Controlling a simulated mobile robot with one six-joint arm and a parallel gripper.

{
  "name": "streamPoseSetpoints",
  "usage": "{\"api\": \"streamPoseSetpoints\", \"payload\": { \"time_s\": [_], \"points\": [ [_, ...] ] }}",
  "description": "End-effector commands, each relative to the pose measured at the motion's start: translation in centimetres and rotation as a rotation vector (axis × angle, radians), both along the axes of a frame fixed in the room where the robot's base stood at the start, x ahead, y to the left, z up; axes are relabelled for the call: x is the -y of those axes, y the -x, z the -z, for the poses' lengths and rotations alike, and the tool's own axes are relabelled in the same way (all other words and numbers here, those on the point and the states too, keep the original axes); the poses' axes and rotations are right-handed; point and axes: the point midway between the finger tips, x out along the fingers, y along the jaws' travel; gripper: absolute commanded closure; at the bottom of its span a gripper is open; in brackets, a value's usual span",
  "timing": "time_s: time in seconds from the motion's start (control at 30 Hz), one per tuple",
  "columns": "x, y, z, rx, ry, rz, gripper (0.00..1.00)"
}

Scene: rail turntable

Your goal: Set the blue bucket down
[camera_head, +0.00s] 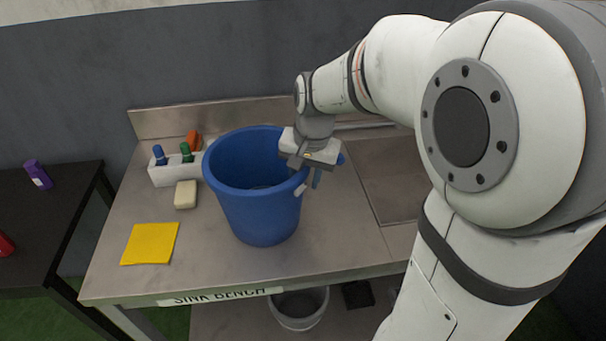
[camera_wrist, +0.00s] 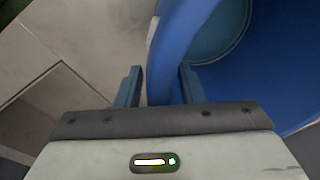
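The blue bucket (camera_head: 262,210) is upright and appears to stand on the sink bench (camera_head: 205,262). Its inside looks empty. My gripper (camera_head: 326,170) is at the bucket's right rim, with its fingers pointing down. In the wrist view the fingers of my gripper (camera_wrist: 161,88) are apart. The bucket wall (camera_wrist: 180,30) shows between and behind them, and a narrow gap shows beside the left finger. Whether the right finger touches the bucket cannot be told. A small pale piece (camera_head: 302,188) shows on the bucket's side by the fingers.
A white caddy (camera_head: 172,174) with bottles stands left of the bucket. A beige block (camera_head: 186,194) and a yellow cloth (camera_head: 150,243) lie nearby. The sink basin (camera_head: 385,180) is at the right. A dark table (camera_head: 60,220) stands at the left. A grey bin (camera_head: 299,308) is below.

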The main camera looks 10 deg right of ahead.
Motion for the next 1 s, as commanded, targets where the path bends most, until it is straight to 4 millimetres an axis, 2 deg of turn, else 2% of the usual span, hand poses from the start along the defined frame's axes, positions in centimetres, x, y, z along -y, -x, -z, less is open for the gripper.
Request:
{"api": "streamPoseSetpoints", "payload": {
  "time_s": [0.13,0.27,0.7,0.9,1.0],
  "points": [
    [0.0,0.0,-0.1,0.0,0.0,0.0,0.65],
    [0.0,0.0,-1.0,0.003,-0.001,-0.001,0.65],
    [0.7,1.3,-9.7,0.005,0.0,-0.001,0.65],
    [0.9,1.7,-11.7,0.002,0.0,-0.003,0.65],
    [1.3,2.9,-11.5,0.008,0.01,-0.029,0.65]
  ]
}}
